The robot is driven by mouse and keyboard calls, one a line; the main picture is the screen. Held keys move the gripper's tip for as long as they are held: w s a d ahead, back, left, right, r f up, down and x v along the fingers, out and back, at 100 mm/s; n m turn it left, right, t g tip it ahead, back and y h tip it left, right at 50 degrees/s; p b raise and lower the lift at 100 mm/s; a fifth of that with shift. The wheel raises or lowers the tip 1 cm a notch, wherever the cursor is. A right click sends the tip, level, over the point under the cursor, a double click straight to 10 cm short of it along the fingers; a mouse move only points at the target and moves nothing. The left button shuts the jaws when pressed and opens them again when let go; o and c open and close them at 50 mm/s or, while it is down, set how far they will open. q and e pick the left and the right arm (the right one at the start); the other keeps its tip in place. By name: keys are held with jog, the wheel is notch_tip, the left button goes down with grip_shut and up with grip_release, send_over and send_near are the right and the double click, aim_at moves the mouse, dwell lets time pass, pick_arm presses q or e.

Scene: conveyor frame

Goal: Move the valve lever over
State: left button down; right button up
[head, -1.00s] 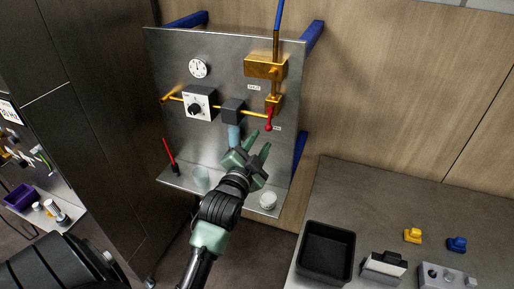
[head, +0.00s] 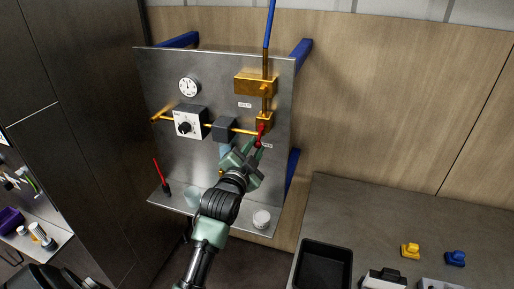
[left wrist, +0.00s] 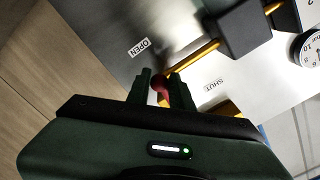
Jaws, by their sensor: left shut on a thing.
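The valve lever (head: 261,131) is red and hangs down from the brass valve body (head: 264,119) on the right side of the steel panel (head: 207,63). My left gripper (head: 252,146) reaches up from below and is shut on the lever's lower end. In the left wrist view the red lever (left wrist: 161,85) shows between the two fingers of the left gripper (left wrist: 160,79). The OPEN label (left wrist: 139,47) is left of the fingers there, and the SHUT label (left wrist: 213,90) is to their right. My right gripper is not in view.
The panel has a round gauge (head: 189,86), a white dial box (head: 188,122) and a dark pipe block (head: 223,129). Its shelf holds a red screwdriver-like tool (head: 160,174), a clear cup (head: 192,196) and a white jar (head: 262,219). A black bin (head: 324,245) stands on the right bench.

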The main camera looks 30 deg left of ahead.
pick_arm(q)
jog(key=shift+a+r, duration=0.2)
jog(key=shift+r, duration=0.05)
jog(key=shift+r, duration=0.1)
jog(key=shift+s+a+r+p, duration=0.15)
jog(key=shift+a+p, duration=0.1)
jog(key=shift+a, duration=0.15)
jog(key=shift+s+a+r+p, duration=0.15)
jog(key=shift+a+p, duration=0.1)
jog(key=shift+a, duration=0.15)
